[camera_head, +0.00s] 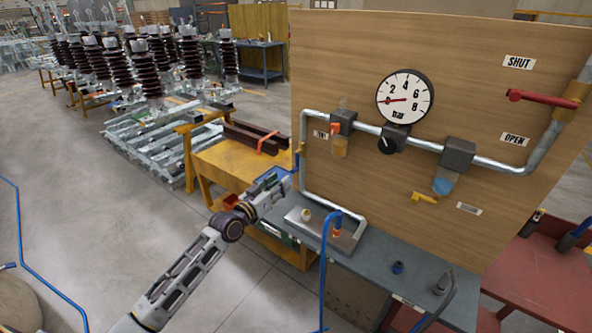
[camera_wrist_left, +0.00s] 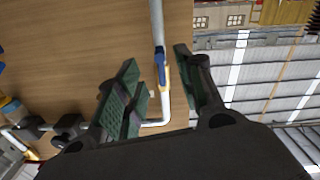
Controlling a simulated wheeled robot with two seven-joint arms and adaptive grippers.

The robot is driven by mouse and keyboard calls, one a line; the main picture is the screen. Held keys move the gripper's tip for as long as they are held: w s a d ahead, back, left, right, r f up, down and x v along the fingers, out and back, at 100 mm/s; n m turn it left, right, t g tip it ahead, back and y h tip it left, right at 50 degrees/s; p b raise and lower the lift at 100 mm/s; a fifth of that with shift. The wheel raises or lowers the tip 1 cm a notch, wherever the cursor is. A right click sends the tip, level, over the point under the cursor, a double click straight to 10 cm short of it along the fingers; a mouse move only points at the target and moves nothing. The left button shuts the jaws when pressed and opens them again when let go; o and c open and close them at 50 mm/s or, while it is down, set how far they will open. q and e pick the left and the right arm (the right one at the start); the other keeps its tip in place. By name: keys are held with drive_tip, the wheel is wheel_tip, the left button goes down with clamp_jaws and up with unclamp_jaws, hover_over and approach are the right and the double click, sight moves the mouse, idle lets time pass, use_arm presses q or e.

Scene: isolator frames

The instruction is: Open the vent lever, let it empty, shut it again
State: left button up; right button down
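A blue lever (camera_head: 297,162) with a yellow part sits on the vertical pipe at the board's left edge. It also shows in the left wrist view (camera_wrist_left: 160,66), lying along the pipe and seen between my fingers. My left gripper (camera_head: 284,180) is open at this lever, its fingers (camera_wrist_left: 160,80) apart on either side of it; I cannot tell whether they touch it. A red lever (camera_head: 543,98) on the right pipe lies nearly level, between the SHUT and OPEN labels and nearer SHUT. The gauge (camera_head: 405,97) needle points near 0. My right gripper is out of view.
The wooden board (camera_head: 460,50) stands on a grey bench (camera_head: 385,285) with a metal tray (camera_head: 345,243) and a blue hose (camera_head: 324,265). A yellow table (camera_head: 225,170) stands close behind my left arm. Open floor lies at left.

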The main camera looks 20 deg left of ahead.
sight(296, 169)
use_arm(q)
drive_tip(key=shift+x, duration=5)
drive_tip(key=shift+c, duration=0.2)
